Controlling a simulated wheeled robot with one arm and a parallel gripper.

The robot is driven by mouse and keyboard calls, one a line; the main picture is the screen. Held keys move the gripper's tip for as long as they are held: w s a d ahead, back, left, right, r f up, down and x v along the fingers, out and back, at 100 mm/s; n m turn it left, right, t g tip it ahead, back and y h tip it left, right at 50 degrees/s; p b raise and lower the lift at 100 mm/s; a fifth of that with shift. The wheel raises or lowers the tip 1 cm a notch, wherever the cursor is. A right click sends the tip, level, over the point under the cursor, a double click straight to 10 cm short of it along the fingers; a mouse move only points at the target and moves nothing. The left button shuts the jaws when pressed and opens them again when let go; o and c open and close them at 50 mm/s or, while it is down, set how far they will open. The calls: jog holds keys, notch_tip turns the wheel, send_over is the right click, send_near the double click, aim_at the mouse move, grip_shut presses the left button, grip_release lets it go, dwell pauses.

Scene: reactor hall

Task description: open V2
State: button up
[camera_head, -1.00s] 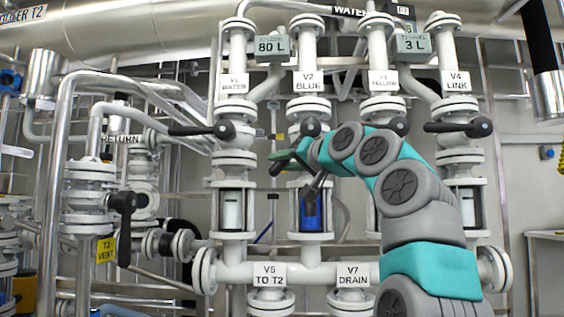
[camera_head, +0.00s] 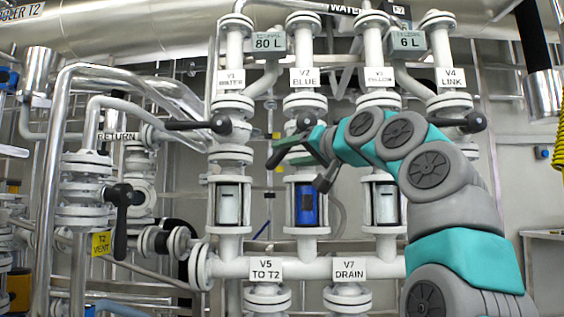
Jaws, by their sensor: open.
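The V2 label reading BLUE (camera_head: 305,77) is on the second column from the left. Below it is V2's dark round hub (camera_head: 305,122). My gripper (camera_head: 296,172) is in front of and just below this hub, with its fingers spread apart, one to the left and one downward. A dark bar runs down-left beside the left finger; I cannot tell whether it is V2's lever or part of my gripper. Contact with the lever cannot be judged. V2's sight glass (camera_head: 306,205) below shows blue.
V1's lever (camera_head: 190,125) points left. V4's lever (camera_head: 465,122) is at the right; V3's is hidden behind my arm. Displays read 80 L (camera_head: 269,42) and 6 L (camera_head: 406,41). A T2 VENT valve handle (camera_head: 122,200) is at the left. Pipes crowd the area.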

jog(key=shift+b+v, duration=0.35)
jog(key=shift+v, duration=1.4)
